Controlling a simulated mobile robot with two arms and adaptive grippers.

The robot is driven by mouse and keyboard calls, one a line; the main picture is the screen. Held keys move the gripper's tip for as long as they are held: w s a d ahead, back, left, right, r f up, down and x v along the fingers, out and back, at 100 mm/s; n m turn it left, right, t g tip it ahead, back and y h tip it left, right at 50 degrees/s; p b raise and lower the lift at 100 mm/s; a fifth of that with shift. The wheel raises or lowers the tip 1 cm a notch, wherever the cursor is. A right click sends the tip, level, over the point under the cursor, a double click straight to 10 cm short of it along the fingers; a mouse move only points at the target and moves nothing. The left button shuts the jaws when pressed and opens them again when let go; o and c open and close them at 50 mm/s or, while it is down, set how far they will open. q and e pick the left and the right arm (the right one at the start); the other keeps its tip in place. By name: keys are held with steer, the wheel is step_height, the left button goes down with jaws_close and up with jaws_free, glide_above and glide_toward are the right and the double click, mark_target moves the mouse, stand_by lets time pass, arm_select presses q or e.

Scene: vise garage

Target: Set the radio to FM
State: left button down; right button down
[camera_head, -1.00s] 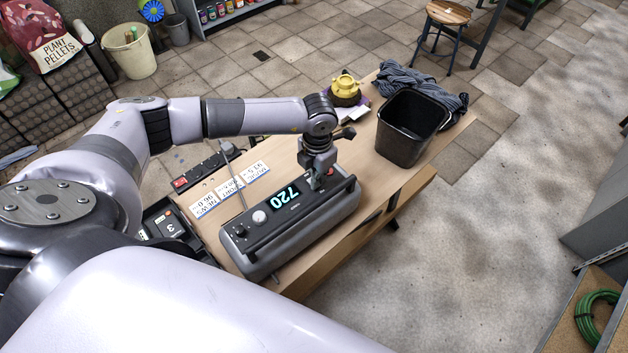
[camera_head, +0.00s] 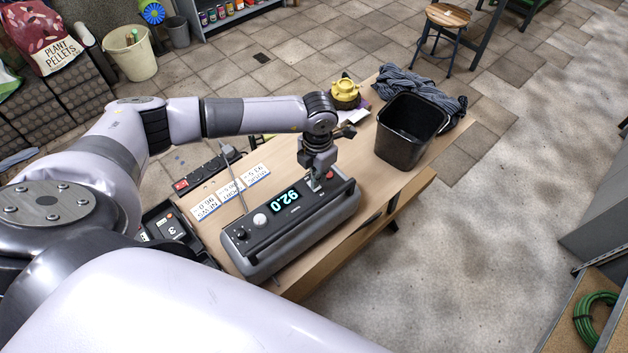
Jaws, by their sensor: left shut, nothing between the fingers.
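The grey radio (camera_head: 290,232) lies on the wooden workbench (camera_head: 395,190), its top panel facing up. Its lit display (camera_head: 285,201) appears upside down to me and reads 92.0. A white knob (camera_head: 260,219), a small black knob (camera_head: 241,234) and a red button (camera_head: 329,174) are on the panel. My left gripper (camera_head: 316,188) is shut and empty, pointing down at the panel's right part, beside the display and close to the red button. Whether its tips touch the panel, I cannot tell; the part under them is hidden. My right gripper is not in view.
Station cards (camera_head: 230,190) lie behind the radio, next to a black power strip (camera_head: 200,174). A black bin (camera_head: 408,130), a dark cloth (camera_head: 420,82) and a yellow object (camera_head: 345,90) stand or lie at the bench's far end.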

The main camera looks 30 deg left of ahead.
arm_select(q)
steer(key=shift+r+p, duration=1.3)
steer(key=shift+r, duration=1)
steer(key=shift+f, duration=0.1)
